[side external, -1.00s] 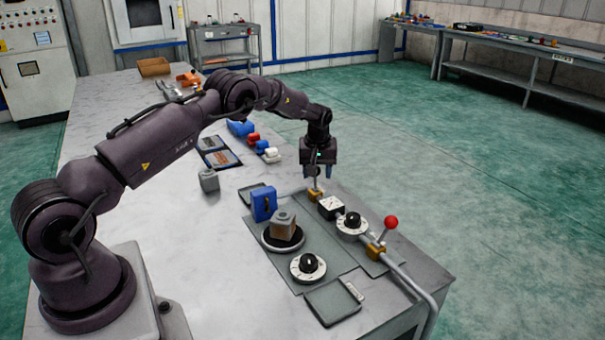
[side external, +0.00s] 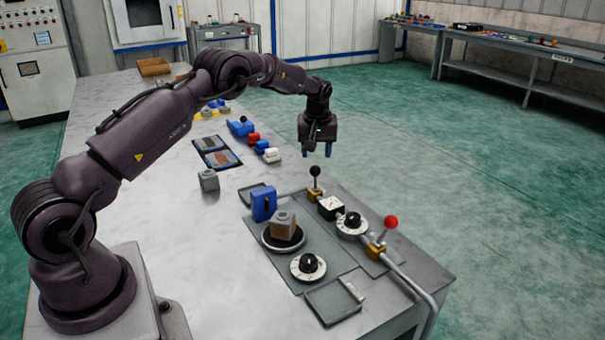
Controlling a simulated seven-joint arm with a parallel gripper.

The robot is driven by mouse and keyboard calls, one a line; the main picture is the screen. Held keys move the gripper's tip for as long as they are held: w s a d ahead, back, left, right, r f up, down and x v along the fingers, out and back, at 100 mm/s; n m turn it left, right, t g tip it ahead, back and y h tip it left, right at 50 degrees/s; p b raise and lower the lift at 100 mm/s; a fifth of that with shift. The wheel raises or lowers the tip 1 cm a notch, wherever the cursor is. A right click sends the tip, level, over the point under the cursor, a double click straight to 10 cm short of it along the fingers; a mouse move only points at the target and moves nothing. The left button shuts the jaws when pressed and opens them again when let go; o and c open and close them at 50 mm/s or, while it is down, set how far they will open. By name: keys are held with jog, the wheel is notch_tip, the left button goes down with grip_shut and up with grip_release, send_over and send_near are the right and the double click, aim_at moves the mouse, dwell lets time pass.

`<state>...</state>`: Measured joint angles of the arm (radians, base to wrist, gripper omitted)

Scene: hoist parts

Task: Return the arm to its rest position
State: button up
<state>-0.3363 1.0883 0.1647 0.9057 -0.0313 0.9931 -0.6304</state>
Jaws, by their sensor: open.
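My gripper (side external: 317,151) hangs from the raised arm, fingers pointing down. It is open and empty, in the air beyond the black-knobbed lever (side external: 315,172) and apart from it. The lever stands upright on a brass-coloured base. A red-knobbed lever (side external: 391,223) leans to the right on a similar base nearer the camera. My arm arches over the grey bench (side external: 165,228) from its base at the lower left.
Near the levers are a blue block (side external: 263,203), a grey-and-brown part (side external: 284,225) on a round plate, dials (side external: 308,267) and a tray (side external: 333,303). A grey block (side external: 209,181) and blue, red and white parts (side external: 267,151) lie farther left. The bench's front left is clear.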

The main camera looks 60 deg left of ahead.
jog(key=shift+v, duration=0.85)
jog(key=shift+a, duration=0.15)
